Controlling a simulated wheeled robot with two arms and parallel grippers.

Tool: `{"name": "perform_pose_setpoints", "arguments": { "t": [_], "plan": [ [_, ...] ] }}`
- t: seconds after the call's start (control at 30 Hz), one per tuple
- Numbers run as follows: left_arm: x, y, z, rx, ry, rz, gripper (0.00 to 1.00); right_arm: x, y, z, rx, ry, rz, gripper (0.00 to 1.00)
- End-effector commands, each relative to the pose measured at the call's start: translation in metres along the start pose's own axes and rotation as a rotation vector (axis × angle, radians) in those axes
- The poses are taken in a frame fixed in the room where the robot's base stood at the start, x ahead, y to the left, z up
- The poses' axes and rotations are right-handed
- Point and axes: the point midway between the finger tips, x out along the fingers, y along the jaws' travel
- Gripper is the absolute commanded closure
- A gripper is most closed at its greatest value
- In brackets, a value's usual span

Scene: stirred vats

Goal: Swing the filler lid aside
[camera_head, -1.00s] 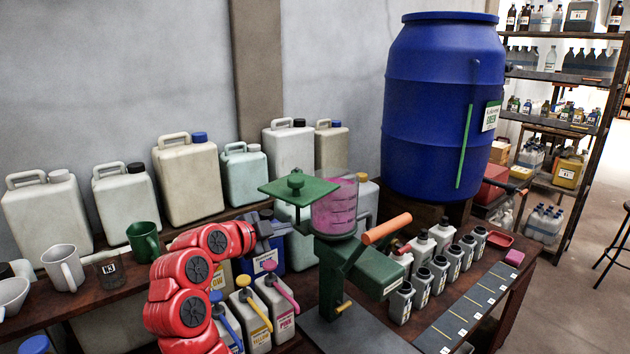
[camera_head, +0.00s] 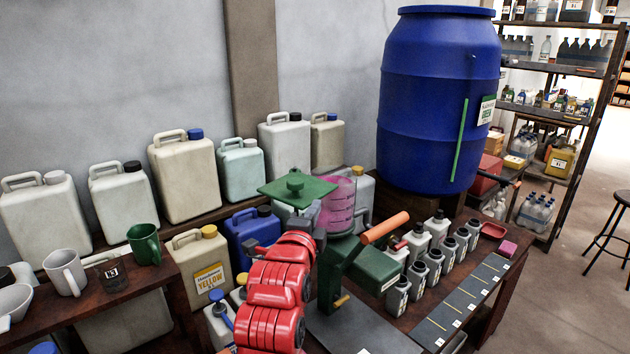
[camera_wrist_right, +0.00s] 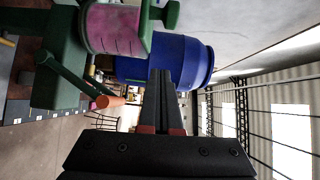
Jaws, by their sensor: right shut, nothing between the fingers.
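The filler lid (camera_head: 283,190) is a flat green plate with a knob on top. In the head view it lies level at the left of the clear hopper's rim and overlaps its left part. The hopper (camera_head: 341,207) holds pink contents above a green filler stand (camera_head: 372,262). My right gripper (camera_head: 308,218) is just below and in front of the lid, mostly hidden by its own red arm. In the right wrist view its fingers (camera_wrist_right: 160,75) are shut and empty, pointing past the lid's edge (camera_wrist_right: 146,25) and knob (camera_wrist_right: 172,14). Contact is unclear. My left gripper is out of view.
An orange crank handle (camera_head: 385,228) sticks out right of the hopper. A big blue drum (camera_head: 435,110) stands behind. Jerrycans (camera_head: 184,175) line the wall, and several small bottles (camera_head: 433,262) stand right of the stand. A yellow-labelled can (camera_head: 203,265) is left of my arm.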

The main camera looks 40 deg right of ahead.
Motion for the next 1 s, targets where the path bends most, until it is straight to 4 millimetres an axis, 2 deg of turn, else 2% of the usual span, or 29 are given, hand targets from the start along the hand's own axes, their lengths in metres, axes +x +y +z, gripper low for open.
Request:
{"name": "perform_pose_setpoints", "arguments": {
  "t": [0.13, 0.27, 0.7, 0.8, 1.0],
  "plan": [
    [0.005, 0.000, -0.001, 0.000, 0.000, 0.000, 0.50, -0.005, -0.008, -0.004, 0.029, -0.021, -0.030, 1.00],
    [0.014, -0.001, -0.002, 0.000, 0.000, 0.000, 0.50, 0.008, -0.011, -0.005, 0.027, -0.018, -0.029, 1.00],
    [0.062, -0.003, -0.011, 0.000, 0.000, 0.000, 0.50, 0.095, -0.013, 0.000, 0.028, -0.021, -0.023, 1.00],
    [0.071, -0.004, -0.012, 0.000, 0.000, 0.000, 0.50, 0.085, -0.014, 0.019, 0.026, -0.027, -0.027, 1.00],
    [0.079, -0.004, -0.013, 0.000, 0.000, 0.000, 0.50, 0.079, -0.013, 0.035, 0.030, -0.024, -0.029, 1.00]
  ]
}}
